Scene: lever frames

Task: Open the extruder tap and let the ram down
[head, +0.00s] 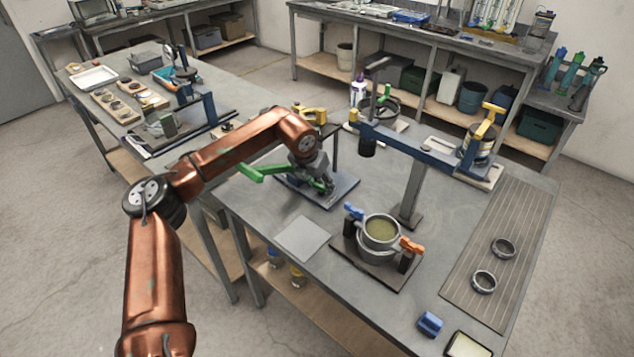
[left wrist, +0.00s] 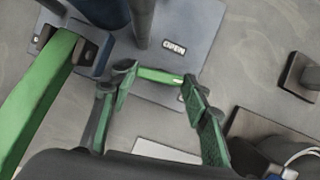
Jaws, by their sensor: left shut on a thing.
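The extruder stands on a blue-grey base plate (head: 345,189) on the bench. A long green lever (head: 255,172) sticks out to the left from it and also shows at the left of the left wrist view (left wrist: 38,95). A short green bar (left wrist: 160,76), apparently the tap handle, lies by a plate label reading OPEN (left wrist: 174,47). My left gripper (head: 322,185) is shut on this bar, its green-padded fingers at the bar's two ends. My wrist and forearm hide much of the extruder in the head view. The ram's height cannot be told. My right gripper is out of view.
A pot (head: 380,230) with blue and orange clamps stands on a dark board to the right. Behind it rises a blue lever frame (head: 412,185). Two rings (head: 484,281) lie on a ribbed mat (head: 520,225). A flat grey sheet (head: 303,238) lies near the front edge.

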